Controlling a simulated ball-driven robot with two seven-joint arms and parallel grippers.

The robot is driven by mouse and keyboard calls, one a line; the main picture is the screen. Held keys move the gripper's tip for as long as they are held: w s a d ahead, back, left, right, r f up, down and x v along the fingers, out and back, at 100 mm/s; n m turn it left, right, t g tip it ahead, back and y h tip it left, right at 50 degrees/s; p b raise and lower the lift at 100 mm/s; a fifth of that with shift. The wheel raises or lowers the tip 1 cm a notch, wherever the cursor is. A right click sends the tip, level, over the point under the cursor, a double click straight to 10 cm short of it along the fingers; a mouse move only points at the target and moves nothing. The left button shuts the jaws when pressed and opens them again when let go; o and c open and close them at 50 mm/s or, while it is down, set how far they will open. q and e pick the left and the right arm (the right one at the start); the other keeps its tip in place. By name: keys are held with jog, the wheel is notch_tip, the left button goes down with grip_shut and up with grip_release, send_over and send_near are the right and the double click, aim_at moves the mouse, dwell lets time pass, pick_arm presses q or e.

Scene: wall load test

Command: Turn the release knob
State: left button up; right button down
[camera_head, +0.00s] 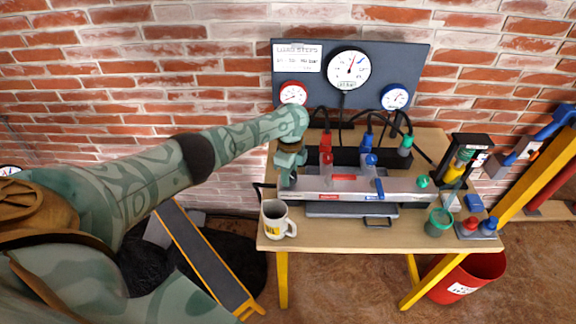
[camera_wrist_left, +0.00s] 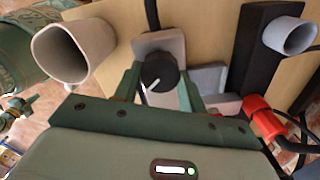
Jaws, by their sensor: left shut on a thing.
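The release knob (camera_wrist_left: 160,70) is black with a white pointer line and sits on a grey block (camera_wrist_left: 160,42) in the left wrist view. The pointer slants toward the lower left of that view. My left gripper's green fingers (camera_wrist_left: 158,82) stand on either side of the knob, shut on it. In the head view my left gripper (camera_head: 288,181) points down at the left end of the long grey test unit (camera_head: 340,184), and hides the knob there. My right gripper is in neither view.
A white mug (camera_head: 273,222) stands at the table's front left corner, close to my left gripper. A gauge panel (camera_head: 405,62), hoses and coloured fittings are behind. A green cup (camera_head: 438,222) and small tools crowd the right. The table's front strip (camera_head: 340,235) is clear.

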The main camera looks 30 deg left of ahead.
pick_arm(q)
jog(key=n+p, duration=0.2)
jog(key=n, duration=0.2)
jog(key=shift+n, duration=0.3)
jog(key=n+p, duration=0.1)
jog(key=n, duration=0.1)
jog(key=shift+n, duration=0.3)
jog(key=shift+n+p, duration=0.3)
jog(key=shift+n, duration=1)
jog(key=o, duration=1)
jog(key=shift+r, duration=0.1)
notch_tip(320, 180, up, 16)
jog(key=p, duration=1.2)
jog(key=shift+w+a, duration=0.1)
